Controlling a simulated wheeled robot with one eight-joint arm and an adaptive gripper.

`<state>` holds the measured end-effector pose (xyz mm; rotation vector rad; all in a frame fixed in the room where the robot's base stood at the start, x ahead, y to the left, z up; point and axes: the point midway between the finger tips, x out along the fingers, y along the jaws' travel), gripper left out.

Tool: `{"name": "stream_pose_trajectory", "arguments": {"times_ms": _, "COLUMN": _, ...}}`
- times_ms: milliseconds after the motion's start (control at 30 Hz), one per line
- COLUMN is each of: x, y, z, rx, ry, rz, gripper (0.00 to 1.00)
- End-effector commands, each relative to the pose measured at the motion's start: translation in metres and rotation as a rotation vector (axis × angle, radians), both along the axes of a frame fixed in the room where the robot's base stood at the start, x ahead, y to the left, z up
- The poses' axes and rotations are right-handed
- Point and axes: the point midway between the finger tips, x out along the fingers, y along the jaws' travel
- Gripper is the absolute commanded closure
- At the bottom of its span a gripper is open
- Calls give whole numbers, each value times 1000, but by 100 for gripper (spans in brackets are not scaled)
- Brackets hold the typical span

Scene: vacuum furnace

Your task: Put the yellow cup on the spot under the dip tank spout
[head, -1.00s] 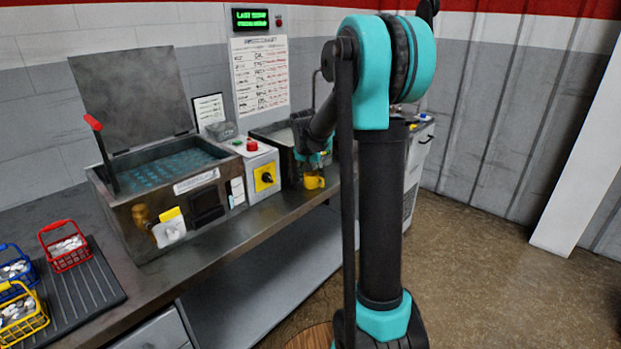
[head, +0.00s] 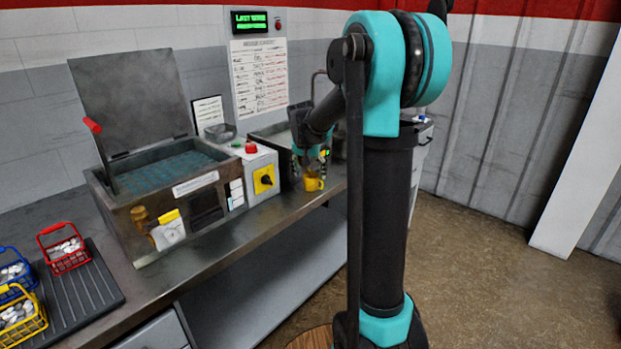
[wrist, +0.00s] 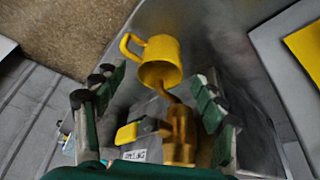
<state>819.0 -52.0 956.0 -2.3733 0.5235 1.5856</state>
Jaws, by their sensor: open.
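The yellow cup (head: 313,184) stands on the counter by the front of the dip tank (head: 285,178). In the wrist view the cup (wrist: 152,52) shows its handle to the left, and its mouth lies by the tip of a brass spout (wrist: 180,135). The spout's end appears over the cup's rim. My gripper (wrist: 153,97) is open, its green fingers on either side of the spout, and the cup shows beyond the fingertips, with no finger seen closed on it. In the head view my gripper (head: 311,160) is small and partly hidden. The marked spot under the cup is not visible.
A larger open tank (head: 160,190) with a raised lid stands left on the counter (head: 240,235), beside a control box (head: 262,172) with a red button. Red (head: 65,250), blue and yellow baskets sit at the far left. A yellow lever (wrist: 127,134) is near the spout.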

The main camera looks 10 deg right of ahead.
Motion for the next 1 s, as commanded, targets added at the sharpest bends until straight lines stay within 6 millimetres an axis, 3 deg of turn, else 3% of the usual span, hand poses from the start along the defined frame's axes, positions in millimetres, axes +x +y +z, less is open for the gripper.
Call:
{"name": "stream_pose_trajectory", "arguments": {"times_ms": 200, "x": -16, "y": 8, "z": 42, "rx": 0, "ry": 0, "rz": 0, "gripper": 29}}
{"name": "stream_pose_trajectory", "arguments": {"times_ms": 400, "x": -26, "y": 12, "z": 68, "rx": 0, "ry": 0, "rz": 0, "gripper": 29}}
{"name": "stream_pose_trajectory", "arguments": {"times_ms": 667, "x": -29, "y": 14, "z": 77, "rx": 0, "ry": 0, "rz": 0, "gripper": 29}}
{"name": "stream_pose_trajectory", "arguments": {"times_ms": 900, "x": -30, "y": 13, "z": 76, "rx": 0, "ry": 0, "rz": 1, "gripper": 29}}
{"name": "stream_pose_trajectory", "arguments": {"times_ms": 1000, "x": -41, "y": 12, "z": 68, "rx": 1, "ry": 3, "rz": 16, "gripper": 29}}
